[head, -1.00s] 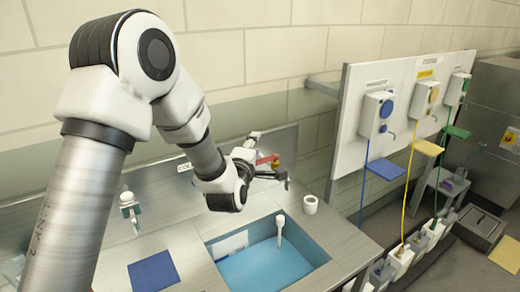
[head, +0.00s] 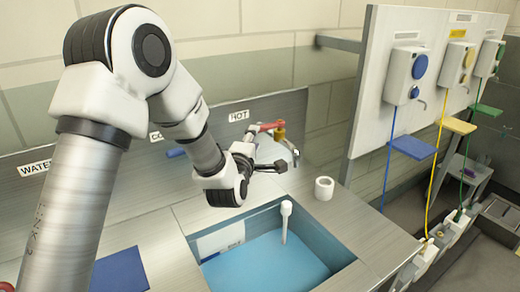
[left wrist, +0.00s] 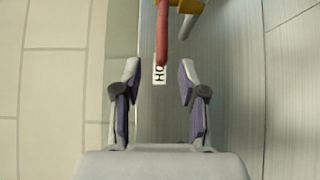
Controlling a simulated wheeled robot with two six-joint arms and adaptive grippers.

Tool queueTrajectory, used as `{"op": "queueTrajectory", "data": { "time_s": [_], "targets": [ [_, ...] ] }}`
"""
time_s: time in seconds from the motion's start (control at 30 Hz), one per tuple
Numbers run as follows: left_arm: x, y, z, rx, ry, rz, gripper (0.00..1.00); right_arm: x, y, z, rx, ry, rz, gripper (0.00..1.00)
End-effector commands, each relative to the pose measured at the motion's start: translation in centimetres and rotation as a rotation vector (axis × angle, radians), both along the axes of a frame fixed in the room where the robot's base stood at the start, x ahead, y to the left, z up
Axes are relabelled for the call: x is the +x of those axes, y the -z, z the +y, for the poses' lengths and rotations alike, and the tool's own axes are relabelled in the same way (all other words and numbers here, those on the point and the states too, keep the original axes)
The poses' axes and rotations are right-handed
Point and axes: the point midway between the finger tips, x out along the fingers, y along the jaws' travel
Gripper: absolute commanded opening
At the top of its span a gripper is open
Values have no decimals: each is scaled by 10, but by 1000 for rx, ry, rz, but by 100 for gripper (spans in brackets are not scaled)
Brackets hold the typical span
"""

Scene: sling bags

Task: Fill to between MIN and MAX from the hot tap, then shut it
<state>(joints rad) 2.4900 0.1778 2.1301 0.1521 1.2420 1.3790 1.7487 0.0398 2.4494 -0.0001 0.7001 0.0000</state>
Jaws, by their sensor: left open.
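The hot tap (head: 280,132) is a brass body with a red lever (head: 266,126) and a metal spout, on the back wall beside the HOT label (head: 239,115). The sink (head: 183,222) below shows a flat light-blue surface; I cannot tell whether it is water. My left gripper (head: 268,158) is open near the tap. In the left wrist view, the red lever (left wrist: 162,35) lies ahead of the open left gripper (left wrist: 159,76), roughly in line with its gap. My right gripper is not in view.
A white-headed stick (head: 285,220) stands in the sink. A white ring (head: 324,188) sits on the counter right of it. A blue mat (head: 120,270) lies at left. Dispensers on a white board (head: 375,80) stand at right.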

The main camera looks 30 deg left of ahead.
Motion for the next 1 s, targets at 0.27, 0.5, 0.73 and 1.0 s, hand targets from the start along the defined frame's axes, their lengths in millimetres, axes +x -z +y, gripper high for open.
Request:
{"op": "queueTrajectory", "data": {
  "time_s": [0.27, 0.5, 0.73, 1.0],
  "targets": [
    [25, 3, 7, 1, -1, -2, 42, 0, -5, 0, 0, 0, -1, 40],
    [67, 5, 17, 0, 0, 0, 42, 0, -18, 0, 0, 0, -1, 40],
    [76, 7, 20, 0, 0, -1, 42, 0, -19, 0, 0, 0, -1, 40],
    [76, 7, 20, 0, 0, -1, 0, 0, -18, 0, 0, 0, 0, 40]
  ]
}}
